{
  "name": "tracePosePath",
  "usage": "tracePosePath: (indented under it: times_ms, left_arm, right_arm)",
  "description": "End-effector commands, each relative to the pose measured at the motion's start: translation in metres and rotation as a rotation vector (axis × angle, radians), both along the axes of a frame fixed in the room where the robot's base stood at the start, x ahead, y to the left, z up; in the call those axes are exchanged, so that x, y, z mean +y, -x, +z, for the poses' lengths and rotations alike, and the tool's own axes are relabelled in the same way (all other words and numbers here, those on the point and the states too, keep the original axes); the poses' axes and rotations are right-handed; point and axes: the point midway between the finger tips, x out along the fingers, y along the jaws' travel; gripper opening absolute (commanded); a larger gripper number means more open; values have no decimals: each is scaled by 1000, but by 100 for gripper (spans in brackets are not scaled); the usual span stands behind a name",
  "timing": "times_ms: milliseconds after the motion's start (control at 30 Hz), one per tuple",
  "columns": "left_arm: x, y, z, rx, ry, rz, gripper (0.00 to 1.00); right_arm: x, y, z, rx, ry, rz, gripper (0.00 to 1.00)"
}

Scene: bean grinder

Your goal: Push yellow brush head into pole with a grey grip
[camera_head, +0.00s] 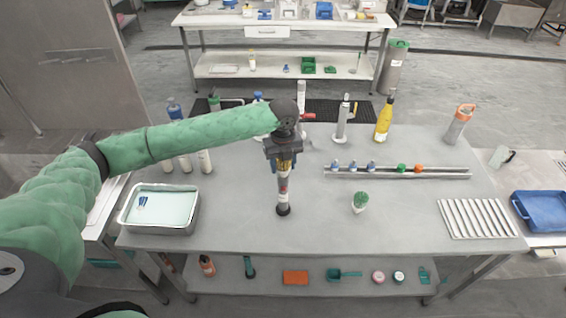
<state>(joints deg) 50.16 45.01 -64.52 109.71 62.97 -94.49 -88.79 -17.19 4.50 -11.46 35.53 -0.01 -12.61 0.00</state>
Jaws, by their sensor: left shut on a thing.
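My left gripper (282,168) points down over the middle of the near table and is shut on an upright, narrow pole (283,197). The pole has a grey lower part and a black bottom end, which appears to meet or nearly meet the tabletop. A small patch of yellow shows at the jaws; whether it is the yellow brush head I cannot tell. My gripper and wrist hide the pole's upper part. My right gripper is not in view.
A metal tray (125,218) of pale liquid stands at the table's left. A small green-headed brush (360,202) stands right of the pole. A rail (440,173) with colored pieces, a yellow bottle (384,120) and a ribbed rack (480,218) lie farther right. The front middle is clear.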

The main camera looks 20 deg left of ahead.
Motion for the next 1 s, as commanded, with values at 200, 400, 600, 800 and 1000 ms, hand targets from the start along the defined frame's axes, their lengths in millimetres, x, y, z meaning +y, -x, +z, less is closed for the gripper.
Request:
tracePosePath:
  times_ms: [200,400,600,800,1000]
  left_arm:
    - [0,0,-5,1,1,0,23]
    - [0,0,-8,1,-1,0,23]
    - [0,0,-10,1,0,0,23]
    - [0,0,-10,1,0,0,67]
    - [0,0,-9,1,-1,0,71]
  right_arm:
    - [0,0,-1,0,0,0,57]
    - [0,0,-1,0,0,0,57]
    - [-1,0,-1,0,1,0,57]
    - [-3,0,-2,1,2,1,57]
    - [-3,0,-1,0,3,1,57]
